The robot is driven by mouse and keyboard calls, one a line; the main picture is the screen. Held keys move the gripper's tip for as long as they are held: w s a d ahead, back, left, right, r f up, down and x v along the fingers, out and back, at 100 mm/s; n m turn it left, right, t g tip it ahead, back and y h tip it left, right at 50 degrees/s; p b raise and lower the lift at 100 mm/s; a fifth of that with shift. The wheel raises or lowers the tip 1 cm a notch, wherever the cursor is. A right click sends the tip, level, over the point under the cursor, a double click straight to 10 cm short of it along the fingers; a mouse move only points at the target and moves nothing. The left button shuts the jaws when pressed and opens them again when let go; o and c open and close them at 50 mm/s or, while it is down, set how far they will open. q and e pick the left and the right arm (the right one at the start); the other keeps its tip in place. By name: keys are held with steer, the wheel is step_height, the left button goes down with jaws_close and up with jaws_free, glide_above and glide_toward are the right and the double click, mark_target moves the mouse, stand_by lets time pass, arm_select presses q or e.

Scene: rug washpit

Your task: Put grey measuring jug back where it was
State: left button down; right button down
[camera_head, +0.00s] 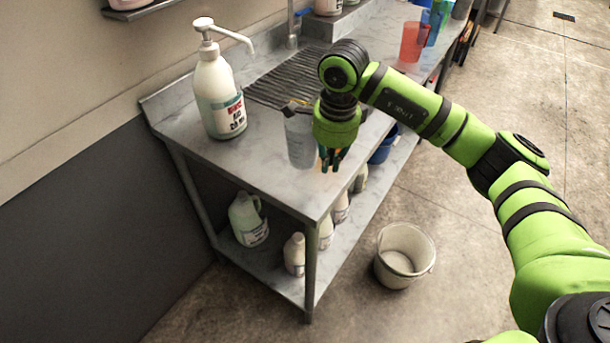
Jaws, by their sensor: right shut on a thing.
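The grey measuring jug (299,142) is a translucent, bluish-grey vessel, upright over the near part of the steel table (235,160). My right gripper (331,159) points down at the jug's right side and is shut on it. The fingers and the green gripper body hide part of the jug's right side, so the exact grip is not clear. I cannot tell whether the jug's base touches the table top. My left gripper is not in view.
A white pump bottle (220,100) stands on the table's left, beside a ribbed drainer (285,77). A red jug (413,42) and a blue one (433,27) stand farther back. Bottles (247,218) fill the lower shelf. A white bucket (404,256) is on the floor.

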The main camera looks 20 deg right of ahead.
mark_target(328, 197)
steer(key=f, duration=0.2)
steer(key=f+p, duration=0.1)
steer(key=f, duration=0.1)
steer(key=shift+s+d, duration=0.15)
steer(key=shift+s, duration=0.05)
step_height(328, 197, down, 4)
steer(key=shift+f+p, duration=0.1)
steer(key=shift+p, duration=0.55)
steer(key=shift+w, duration=0.1)
steer(key=c, duration=1.3)
jaws_free()
steer(key=shift+c, duration=0.2)
